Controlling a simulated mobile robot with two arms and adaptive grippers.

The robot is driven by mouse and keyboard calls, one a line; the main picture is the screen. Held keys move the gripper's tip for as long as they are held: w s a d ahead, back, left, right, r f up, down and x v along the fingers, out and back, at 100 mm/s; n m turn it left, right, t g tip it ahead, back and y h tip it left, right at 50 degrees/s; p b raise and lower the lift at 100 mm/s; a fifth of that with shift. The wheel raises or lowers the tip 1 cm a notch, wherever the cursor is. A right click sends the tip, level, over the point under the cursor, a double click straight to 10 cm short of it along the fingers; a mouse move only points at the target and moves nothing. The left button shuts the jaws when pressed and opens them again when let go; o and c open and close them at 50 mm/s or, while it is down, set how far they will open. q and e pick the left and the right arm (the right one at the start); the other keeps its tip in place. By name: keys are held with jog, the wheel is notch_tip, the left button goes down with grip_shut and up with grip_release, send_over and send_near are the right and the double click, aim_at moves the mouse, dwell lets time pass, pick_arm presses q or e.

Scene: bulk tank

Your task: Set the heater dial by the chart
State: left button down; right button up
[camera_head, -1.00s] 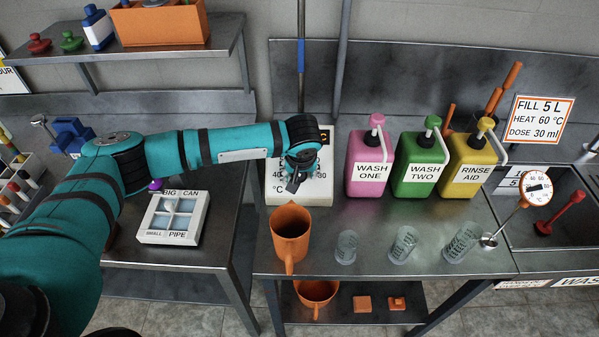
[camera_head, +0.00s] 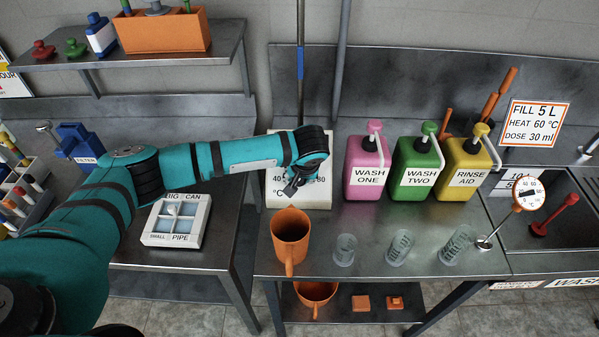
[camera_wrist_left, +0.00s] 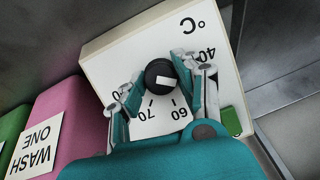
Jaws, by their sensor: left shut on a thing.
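The heater is a white box (camera_head: 313,200) on the steel table, with °C and numbers on its face. In the left wrist view its face (camera_wrist_left: 112,58) shows 40, 60 and 70. The round black dial (camera_wrist_left: 158,68) has a white mark on its lower right part; the exact setting is hard to read. My left gripper (camera_wrist_left: 160,80) is shut on the dial, a finger on either side. In the head view the left gripper (camera_head: 293,186) hides the dial. The chart (camera_head: 534,124) on the back wall reads FILL 5 L, HEAT 60 °C, DOSE 30 ml. My right gripper is not in view.
Pink (camera_head: 367,166), green (camera_head: 417,167) and yellow (camera_head: 469,168) pump bottles stand right of the heater. An orange jug (camera_head: 290,238) stands in front, with clear beakers (camera_head: 345,249) to its right. A dial thermometer (camera_head: 528,195) stands by the sink.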

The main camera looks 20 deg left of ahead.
pick_arm(q)
jog(key=m+p, duration=0.1)
jog(key=m+y+p, duration=0.1)
jog(key=shift+r+m, duration=0.2)
jog(key=shift+m, duration=0.1)
jog(key=m+p, duration=0.2)
jog(key=shift+d+m+y, duration=0.1)
jog(key=shift+m+y, duration=0.2)
jog(key=m+p, duration=0.2)
jog(key=shift+f+m+t+y, duration=0.1)
jog(key=shift+m+t+y, duration=0.3)
jog(key=shift+f+m+p, duration=0.1)
jog(key=shift+m+p, duration=0.35)
jog(key=shift+m, duration=0.45)
jog(key=shift+t+y, duration=0.3)
jog(key=c, duration=0.9)
grip_release()
